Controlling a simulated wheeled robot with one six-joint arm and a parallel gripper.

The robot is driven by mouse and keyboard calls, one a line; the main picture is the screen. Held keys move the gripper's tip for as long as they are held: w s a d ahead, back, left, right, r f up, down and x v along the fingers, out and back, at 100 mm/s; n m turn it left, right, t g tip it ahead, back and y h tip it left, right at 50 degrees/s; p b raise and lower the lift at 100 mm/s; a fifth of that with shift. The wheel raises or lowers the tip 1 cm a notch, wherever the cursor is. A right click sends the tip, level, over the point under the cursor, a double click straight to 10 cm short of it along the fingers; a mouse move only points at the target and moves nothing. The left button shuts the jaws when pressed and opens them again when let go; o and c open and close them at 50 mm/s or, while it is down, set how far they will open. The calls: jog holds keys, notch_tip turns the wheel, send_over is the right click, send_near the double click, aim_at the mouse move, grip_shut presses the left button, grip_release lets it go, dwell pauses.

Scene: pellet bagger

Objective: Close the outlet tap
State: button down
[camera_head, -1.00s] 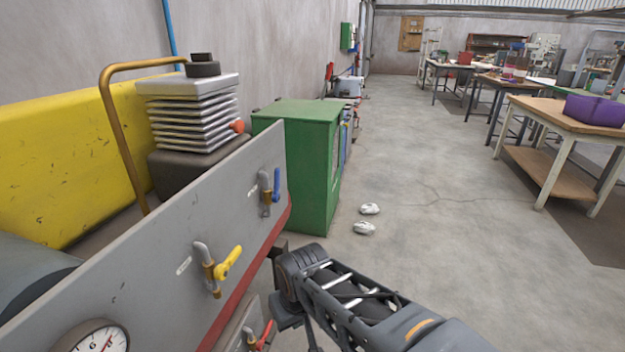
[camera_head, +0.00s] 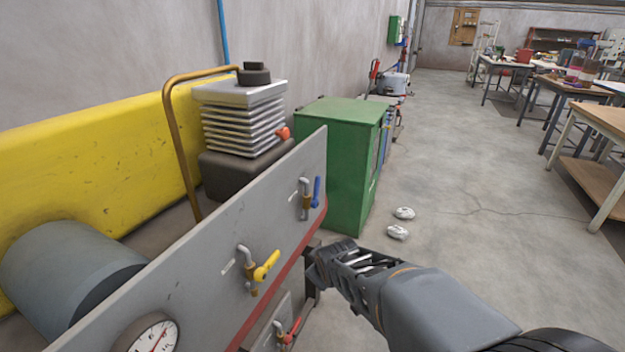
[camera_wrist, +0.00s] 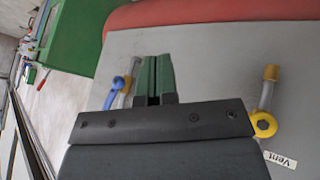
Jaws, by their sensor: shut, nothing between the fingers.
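One has a blue handle (camera_head: 316,191) standing near upright at the far end. One has a yellow handle (camera_head: 266,266), slanting, in the middle. A red handle (camera_head: 291,330) sits low at the front. In the wrist view a "Vent" label lies beside the yellow tap (camera_wrist: 265,123); the blue tap (camera_wrist: 114,92) is left of my fingers. I cannot read which tap is the outlet. My gripper (camera_head: 312,258) is shut and empty, in front of the panel between blue and yellow. In the wrist view its green fingers (camera_wrist: 153,78) are together.
A pressure gauge (camera_head: 152,338) is at the panel's near end. A green cabinet (camera_head: 340,165) stands beyond it, with two white crumpled items (camera_head: 400,222) on the floor. A yellow body (camera_head: 85,165) and grey cylinder (camera_head: 70,265) lie behind. Open floor is at right.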

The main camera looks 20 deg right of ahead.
aim_at(314, 186)
jog(key=w+d+r+n+t+y+p, duration=0.1)
jog(key=w+d+r+n+t+p, duration=0.3)
jog(key=w+r+n+t+p, duration=0.55)
jog(key=shift+n+g, duration=0.55)
jog(key=w+d, duration=0.1)
jog(key=w, duration=0.5)
jog(key=w+d+f, duration=0.1)
jog(key=w, duration=0.2)
jog(key=shift+w+d+f, duration=0.1)
jog(key=shift+w+d, duration=0.1)
jog(key=shift+d, duration=0.1)
jog(key=shift+w+d+f, duration=0.15)
jog(key=shift+w+d, duration=0.25)
